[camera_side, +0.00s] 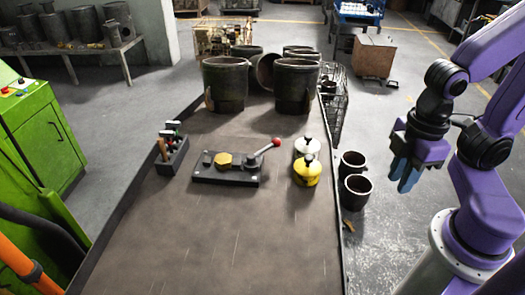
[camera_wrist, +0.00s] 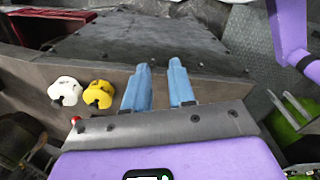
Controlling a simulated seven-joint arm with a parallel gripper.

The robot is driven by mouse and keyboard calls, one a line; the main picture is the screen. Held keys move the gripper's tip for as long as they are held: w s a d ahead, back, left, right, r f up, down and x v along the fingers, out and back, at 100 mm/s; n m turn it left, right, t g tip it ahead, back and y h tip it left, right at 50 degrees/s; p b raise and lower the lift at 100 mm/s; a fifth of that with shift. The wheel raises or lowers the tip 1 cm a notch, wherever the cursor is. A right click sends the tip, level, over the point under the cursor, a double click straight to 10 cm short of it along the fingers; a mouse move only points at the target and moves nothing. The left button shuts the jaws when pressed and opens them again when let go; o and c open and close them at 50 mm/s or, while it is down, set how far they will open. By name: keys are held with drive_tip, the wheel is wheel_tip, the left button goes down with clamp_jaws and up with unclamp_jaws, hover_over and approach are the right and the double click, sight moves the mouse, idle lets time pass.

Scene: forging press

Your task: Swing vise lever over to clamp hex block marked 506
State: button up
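The vise (camera_side: 228,178) is a dark plate with fittings on the table. A yellow hex block (camera_side: 223,160) sits on it, between a small dark jaw piece on its left and the clamp body on its right; I cannot tell if they touch it. No number is readable. The vise lever (camera_side: 264,150) slants up to the right and ends in a red knob (camera_side: 276,143). In the wrist view, only the red knob (camera_wrist: 75,121) shows clearly beside my gripper's plate. My gripper (camera_side: 405,186) has blue fingers, hangs right of the table, and is open and empty in the wrist view (camera_wrist: 161,67).
A yellow canister (camera_side: 306,175) and a white canister (camera_side: 308,147) stand right of the lever, on my gripper's side. A dark tool holder (camera_side: 172,157) stands left of the vise. Large dark pots (camera_side: 225,86) stand behind. The table's front half (camera_side: 220,245) is clear.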

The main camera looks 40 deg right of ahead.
drive_tip(key=shift+w, duration=0.35)
clamp_jaws()
drive_tip(key=w+d+f+n+t+y, duration=0.1)
drive_tip(key=w+d+n+t+y, duration=0.1)
drive_tip(key=w, duration=0.8)
drive_tip(key=w+d+f+n+t+y, duration=0.1)
drive_tip(key=w+d+n+t+y, duration=0.1)
drive_tip(key=w, duration=0.8)
drive_tip(key=shift+w+d+f+n+t+y, duration=0.25)
drive_tip(key=shift+f+n+t+y, duration=0.15)
drive_tip(key=shift+n+y, duration=0.6)
